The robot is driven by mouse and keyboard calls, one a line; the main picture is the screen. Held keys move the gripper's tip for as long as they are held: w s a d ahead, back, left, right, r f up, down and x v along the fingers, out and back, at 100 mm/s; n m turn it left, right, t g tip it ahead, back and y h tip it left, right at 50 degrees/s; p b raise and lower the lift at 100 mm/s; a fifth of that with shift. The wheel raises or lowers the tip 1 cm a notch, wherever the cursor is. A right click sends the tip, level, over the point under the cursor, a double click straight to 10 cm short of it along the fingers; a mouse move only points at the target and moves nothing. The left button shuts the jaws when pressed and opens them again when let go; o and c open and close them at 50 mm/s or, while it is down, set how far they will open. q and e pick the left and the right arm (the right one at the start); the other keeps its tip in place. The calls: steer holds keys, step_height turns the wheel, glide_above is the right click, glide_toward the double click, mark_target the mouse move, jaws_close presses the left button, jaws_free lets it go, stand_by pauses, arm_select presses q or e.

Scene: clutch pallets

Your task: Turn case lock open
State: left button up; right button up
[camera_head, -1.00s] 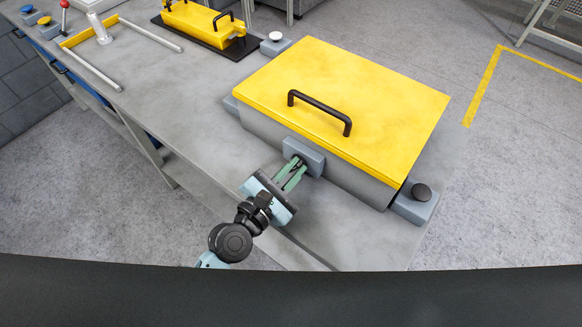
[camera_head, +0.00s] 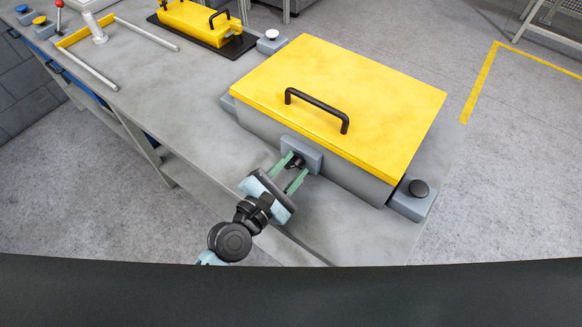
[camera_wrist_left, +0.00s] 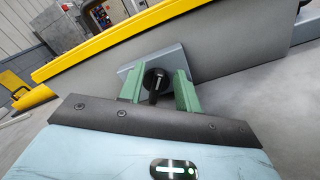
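The case (camera_head: 365,182) is a grey box with a yellow lid (camera_head: 350,95) and a black handle (camera_head: 318,110); the lid is down. Its lock is a black knob (camera_head: 296,160) on a grey plate (camera_head: 315,157) on the front side. In the left wrist view the knob (camera_wrist_left: 156,84) has a pale line mark, close to upright in the picture. My left gripper (camera_head: 290,172) is open, its green fingers on either side of the knob, with gaps visible in the left wrist view (camera_wrist_left: 159,90). My right gripper is not in view.
A grey block with a black button (camera_head: 419,189) stands at the case's right corner, and one with a white button (camera_head: 272,36) behind it. A smaller yellow case (camera_head: 200,22) and a yellow-grey frame (camera_head: 88,35) lie farther left. Bare bench (camera_head: 190,110) lies left of the case.

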arm_select(q)
steer(key=shift+s+a, duration=0.15)
steer(key=shift+s, duration=0.1)
steer(key=v, duration=0.6)
steer(key=shift+f+b, duration=0.1)
steer(key=shift+b, duration=0.25)
steer(key=shift+s+a, duration=0.4)
steer(key=shift+s, duration=0.05)
